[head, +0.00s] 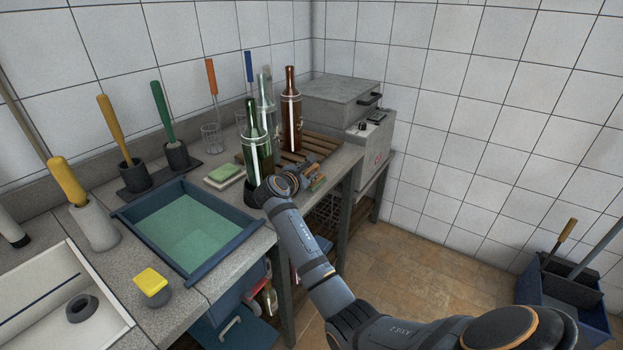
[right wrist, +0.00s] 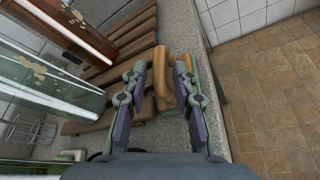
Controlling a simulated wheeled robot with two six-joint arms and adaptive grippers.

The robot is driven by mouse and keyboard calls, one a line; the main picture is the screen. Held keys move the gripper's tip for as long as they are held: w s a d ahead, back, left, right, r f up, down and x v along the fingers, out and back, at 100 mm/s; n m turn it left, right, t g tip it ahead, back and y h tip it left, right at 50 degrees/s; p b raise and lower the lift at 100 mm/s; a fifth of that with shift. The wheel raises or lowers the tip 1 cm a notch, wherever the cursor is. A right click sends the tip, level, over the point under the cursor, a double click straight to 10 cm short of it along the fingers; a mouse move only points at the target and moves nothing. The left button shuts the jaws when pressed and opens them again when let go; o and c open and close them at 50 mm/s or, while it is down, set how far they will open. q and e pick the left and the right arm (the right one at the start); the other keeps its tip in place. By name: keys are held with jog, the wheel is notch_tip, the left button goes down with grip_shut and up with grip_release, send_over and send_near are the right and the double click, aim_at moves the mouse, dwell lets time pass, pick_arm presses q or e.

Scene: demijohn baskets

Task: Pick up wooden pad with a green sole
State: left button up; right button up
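The wooden pad with a green sole (right wrist: 165,85) lies at the edge of the grey worktop, its green side facing right in the right wrist view. In the head view only a small part of it (head: 317,182) shows beyond my right gripper. My right gripper (head: 306,172) is open. In the right wrist view its fingers (right wrist: 161,68) point at the pad, which shows between and behind them. The right finger covers part of the pad, and I cannot tell whether it touches. My left gripper is not in view.
A green bottle (head: 257,150), a clear bottle and a brown bottle (head: 291,115) stand close by the wooden slatted rack (head: 318,145). A green-topped sponge (head: 223,173) and a blue tray (head: 245,256) of green liquid lie left.

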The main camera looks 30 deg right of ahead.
aim_at(310, 168)
jog(key=x, duration=0.2)
jog(key=shift+w+d+f, duration=0.2)
jog(key=shift+d, duration=0.05)
jog(key=shift+s+a+r, duration=0.1)
jog(key=shift+a, duration=0.05)
jog(key=shift+c, duration=0.5)
grip_shut()
notch_tip(310, 168, up, 3)
jog(key=shift+f, duration=0.1)
jog(key=s+a+r, duration=0.5)
jog(key=s+r, duration=0.5)
jog(key=s, duration=0.3)
jog(key=shift+a, duration=0.2)
jog(key=shift+w, duration=0.1)
